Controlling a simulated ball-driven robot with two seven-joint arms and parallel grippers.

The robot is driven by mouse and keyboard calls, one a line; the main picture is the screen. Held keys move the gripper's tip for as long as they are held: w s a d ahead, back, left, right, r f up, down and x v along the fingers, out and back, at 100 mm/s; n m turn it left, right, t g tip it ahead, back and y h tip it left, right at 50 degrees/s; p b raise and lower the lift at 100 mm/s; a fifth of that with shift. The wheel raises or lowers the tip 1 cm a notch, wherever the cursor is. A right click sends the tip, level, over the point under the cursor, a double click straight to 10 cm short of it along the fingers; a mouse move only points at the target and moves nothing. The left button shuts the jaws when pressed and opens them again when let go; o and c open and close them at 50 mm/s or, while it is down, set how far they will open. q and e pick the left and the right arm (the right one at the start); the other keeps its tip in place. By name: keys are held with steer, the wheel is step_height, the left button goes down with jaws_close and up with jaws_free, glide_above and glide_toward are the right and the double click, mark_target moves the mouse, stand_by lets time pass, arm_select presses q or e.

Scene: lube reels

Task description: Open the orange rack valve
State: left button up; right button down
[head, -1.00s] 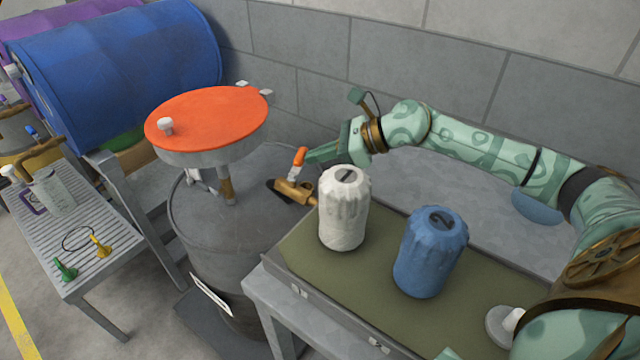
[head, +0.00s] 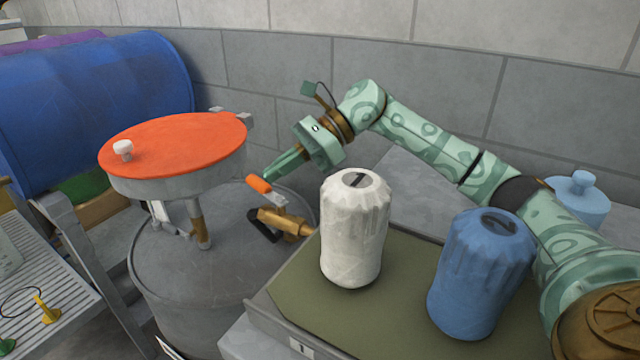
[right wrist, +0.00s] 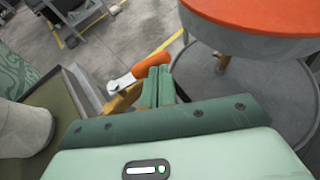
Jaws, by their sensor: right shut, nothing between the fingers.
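The rack valve is a brass body (head: 280,222) beside the grey drum. Its metal lever with an orange handle (head: 259,184) slants up to the left. In the right wrist view the orange handle (right wrist: 160,62) and brass body (right wrist: 120,103) show just beyond the fingers. My right gripper (head: 268,178) is shut and empty, its fingertips right by the handle, on its upper right side in the head view. In the right wrist view the fingertips (right wrist: 160,70) overlap part of the handle; I cannot tell whether they touch it. My left gripper is not in view.
A grey drum (head: 195,275) with an orange-lidded funnel (head: 185,143) stands left of the valve. A white bundle (head: 355,230) and a blue bundle (head: 480,275) stand on the green-topped rack (head: 400,325) in front. A wall is behind my right arm.

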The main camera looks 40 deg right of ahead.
steer(key=shift+s, duration=0.1)
